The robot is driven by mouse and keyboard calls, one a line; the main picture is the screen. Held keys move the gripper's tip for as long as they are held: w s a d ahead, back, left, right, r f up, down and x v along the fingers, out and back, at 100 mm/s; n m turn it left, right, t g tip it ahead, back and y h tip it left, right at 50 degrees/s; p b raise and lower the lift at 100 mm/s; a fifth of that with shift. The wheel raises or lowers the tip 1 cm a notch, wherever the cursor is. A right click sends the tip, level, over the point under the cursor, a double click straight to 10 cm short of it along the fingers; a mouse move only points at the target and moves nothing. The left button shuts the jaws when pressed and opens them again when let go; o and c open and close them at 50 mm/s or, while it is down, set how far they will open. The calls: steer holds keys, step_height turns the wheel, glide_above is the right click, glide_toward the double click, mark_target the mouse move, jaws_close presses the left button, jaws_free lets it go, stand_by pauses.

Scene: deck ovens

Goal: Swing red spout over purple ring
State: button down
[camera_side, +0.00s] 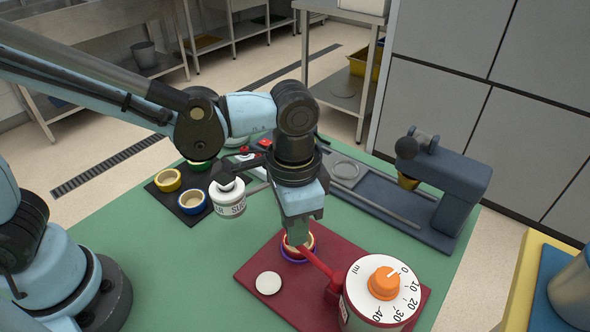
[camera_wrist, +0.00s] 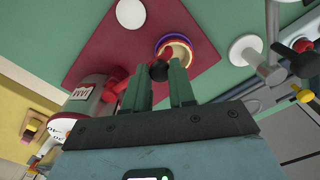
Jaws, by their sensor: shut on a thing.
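The red spout (camera_side: 318,265) runs from the dispenser with the white dial (camera_side: 384,290) up and left to my gripper (camera_side: 296,236). In the wrist view the red spout (camera_wrist: 117,86) ends in a black knob (camera_wrist: 159,70) between my fingertips (camera_wrist: 158,82). My gripper is shut on that knob. The purple ring (camera_side: 292,258) lies on the red board (camera_side: 250,272) around a cream-coloured cup. In the wrist view the purple ring (camera_wrist: 163,40) shows just beyond the knob, which overlaps its near edge. My gripper hides part of the ring in the side view.
A white disc (camera_side: 268,283) lies left of the ring. A white sugar pot (camera_side: 228,198) and a black tray (camera_side: 180,207) with ringed cups stand further left. A blue-grey machine (camera_side: 450,184) stands at the right. Green counter (camera_side: 150,265) is clear at the front left.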

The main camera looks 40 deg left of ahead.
steer(key=shift+w+d+m, duration=0.25)
steer(key=shift+w+m, duration=0.7)
steer(key=shift+m, duration=0.25)
steer(key=shift+w, duration=0.1)
steer(key=c, duration=0.9)
jaws_free()
steer(key=shift+c, duration=0.2)
step_height(320, 180, up, 12)
steer(key=s+a+f+n+t, duration=0.1)
steer(key=a+f+n+t, duration=0.2)
steer(key=a, duration=0.7)
steer(key=s+a+f+n+t, duration=0.1)
steer(key=a+f+n+t, duration=0.2)
steer(key=a+n, duration=0.3)
steer(key=a+t, duration=0.1)
steer(key=a, duration=0.4)
steer(key=shift+a+f, duration=0.15)
steer(key=shift+f, duration=0.15)
